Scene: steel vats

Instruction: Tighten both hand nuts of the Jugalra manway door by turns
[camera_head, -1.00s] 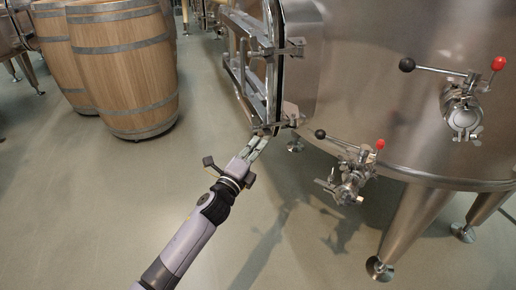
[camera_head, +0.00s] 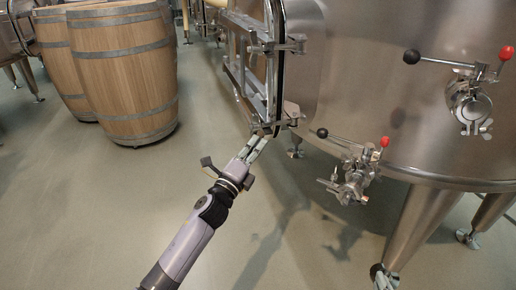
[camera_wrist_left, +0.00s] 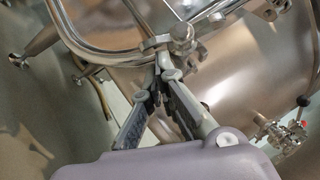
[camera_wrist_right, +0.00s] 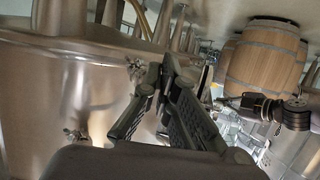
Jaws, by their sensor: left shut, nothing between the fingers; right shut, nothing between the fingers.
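The manway door (camera_head: 247,70) stands at the front of the big steel vat, seen nearly edge-on in the head view. An upper clamp fitting (camera_head: 288,46) and a lower clamp fitting (camera_head: 285,118) sit at its right edge; which parts are hand nuts is too small to tell. My left gripper (camera_head: 260,142) is shut and empty just below the lower fitting. In the left wrist view its fingertips (camera_wrist_left: 160,78) are close under a rounded metal knob (camera_wrist_left: 181,34); contact is unclear.
The vat (camera_head: 380,110) carries a lower valve (camera_head: 352,172) and an upper valve (camera_head: 468,98) with red-tipped handles, right of the door. Wooden barrels (camera_head: 125,75) stand at the left. The floor (camera_head: 80,210) at the front left is clear.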

